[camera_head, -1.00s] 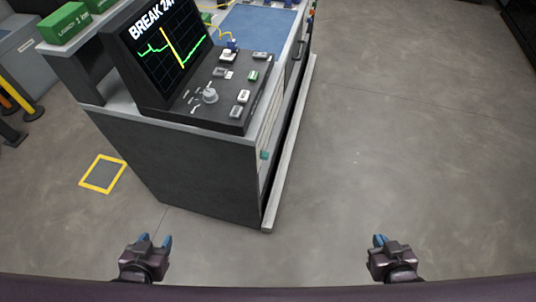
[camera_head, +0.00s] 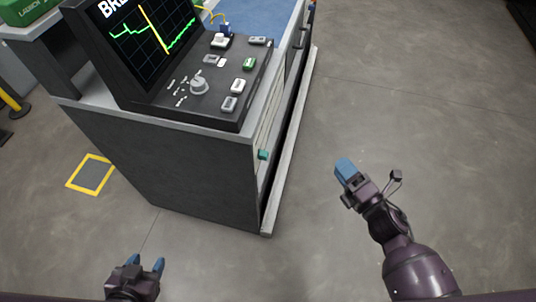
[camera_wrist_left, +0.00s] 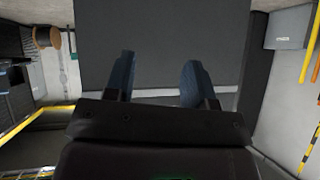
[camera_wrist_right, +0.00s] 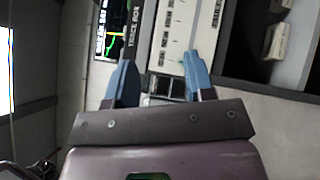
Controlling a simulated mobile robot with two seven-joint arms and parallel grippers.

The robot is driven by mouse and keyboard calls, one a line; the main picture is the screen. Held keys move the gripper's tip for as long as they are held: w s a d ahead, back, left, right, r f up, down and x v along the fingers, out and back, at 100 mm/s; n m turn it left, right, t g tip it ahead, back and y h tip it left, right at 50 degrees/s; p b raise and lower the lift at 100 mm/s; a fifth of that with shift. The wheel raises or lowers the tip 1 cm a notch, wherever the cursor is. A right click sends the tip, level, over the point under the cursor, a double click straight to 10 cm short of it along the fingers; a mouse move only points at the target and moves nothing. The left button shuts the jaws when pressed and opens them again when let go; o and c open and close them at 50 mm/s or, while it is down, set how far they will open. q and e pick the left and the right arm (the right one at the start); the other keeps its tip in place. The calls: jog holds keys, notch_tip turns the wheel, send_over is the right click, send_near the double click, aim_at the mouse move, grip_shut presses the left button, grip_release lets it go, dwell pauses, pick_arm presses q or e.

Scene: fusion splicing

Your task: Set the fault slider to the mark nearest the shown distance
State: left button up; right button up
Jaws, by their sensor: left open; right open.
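A teal slider knob (camera_head: 263,154) sticks out of the bench's right-hand side, low on a pale strip (camera_head: 268,125). A pale panel with several small marks (camera_wrist_right: 178,32) shows ahead of the fingers in the right wrist view. The dark console's screen (camera_head: 150,38) shows a green trace and a yellow line; its heading is cut off at the top, so the distance is unreadable. My right gripper (camera_head: 346,168) is open and empty, right of the bench and apart from the knob. My left gripper (camera_head: 145,264) is open and empty, low in front of the bench.
The console carries a grey dial (camera_head: 199,86) and several buttons, one green (camera_head: 249,64). A blue mat (camera_head: 255,15) lies behind it. A pale ledge (camera_head: 285,165) runs low along the bench. The floor to the right is clear.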

jog(key=w+a+f+n+g+y+b, duration=0.35)
jog(key=a+f+n+g+y, duration=0.2)
jog(key=n, duration=0.85)
jog(key=n+g+y+b, duration=0.1)
jog(key=n+g+y, duration=0.1)
jog(key=n+g, duration=0.6)
send_near(263, 154)
jog(key=w+a+f+n+t, duration=0.1)
jog(key=a+f+t, duration=0.1)
jog(key=a, duration=0.5)
pick_arm(q)
jog(key=shift+g, duration=0.3)
jog(key=shift+s+d+f, duration=0.1)
jog(key=shift+d+f, duration=0.05)
jog(key=shift+f, duration=0.9)
jog(key=shift+s+d+f, duration=0.1)
jog(key=shift+f, duration=0.95)
pick_arm(e)
jog(key=shift+g+x, duration=0.25)
jog(key=shift+x, duration=0.6)
jog(key=shift+w+d, duration=0.1)
jog(key=shift+w, duration=0.1)
pick_arm(q)
jog(key=shift+f, duration=0.15)
pick_arm(e)
grip_shut()
